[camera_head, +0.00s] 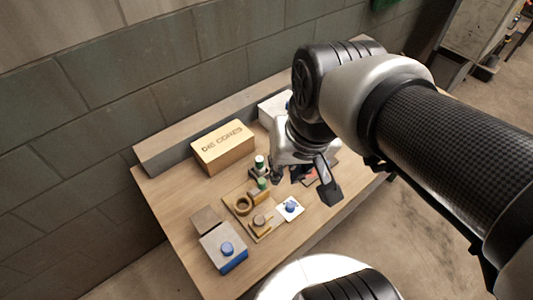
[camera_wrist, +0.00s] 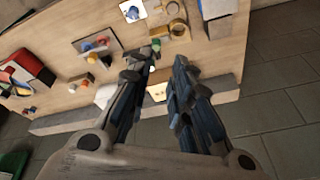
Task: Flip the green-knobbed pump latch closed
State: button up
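A small green knob (camera_head: 262,183) shows on the wooden workbench, beside the tan fixture. A taller green-and-white piece (camera_head: 260,163) stands just behind it on a dark base. In the wrist view a green knob (camera_wrist: 155,43) shows just beyond the fingertips. I cannot tell which green part belongs to the pump latch, nor the latch's position. My gripper (camera_head: 303,185) is open and empty, above the bench and to the right of the green parts. In the wrist view its two fingers (camera_wrist: 160,65) are spread apart, with bench showing between them.
A tan fixture board with a ring (camera_head: 243,205) lies front-left. A white plate with a blue knob (camera_head: 290,208) is near it. A grey-and-blue box (camera_head: 223,248) stands at the front. The DIE CORES box (camera_head: 222,148) and a white box (camera_head: 272,110) stand along the back.

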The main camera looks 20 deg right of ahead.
jog(key=w+m, duration=0.1)
jog(key=w, duration=0.1)
jog(key=w+d+m+g+p, duration=0.1)
jog(key=w, duration=0.1)
jog(key=w+d+m, duration=0.1)
jog(key=w, duration=0.1)
jog(key=shift+d+f+y, duration=0.1)
jog(key=shift+f+y, duration=0.3)
grip_shut()
jog(key=w+d+f+m+g+y+p, duration=0.1)
jog(key=w+d+f+m+p, duration=0.1)
jog(key=w+d+f+m, duration=0.3)
jog(key=w+d+f+m+g+y+p, duration=0.2)
jog(key=w+d+f+m, duration=0.3)
jog(key=f, duration=0.7)
jog(key=shift+w+d+m+p, duration=0.35)
jog(key=shift+w+d+m, duration=0.05)
jog(key=shift+w, duration=0.15)
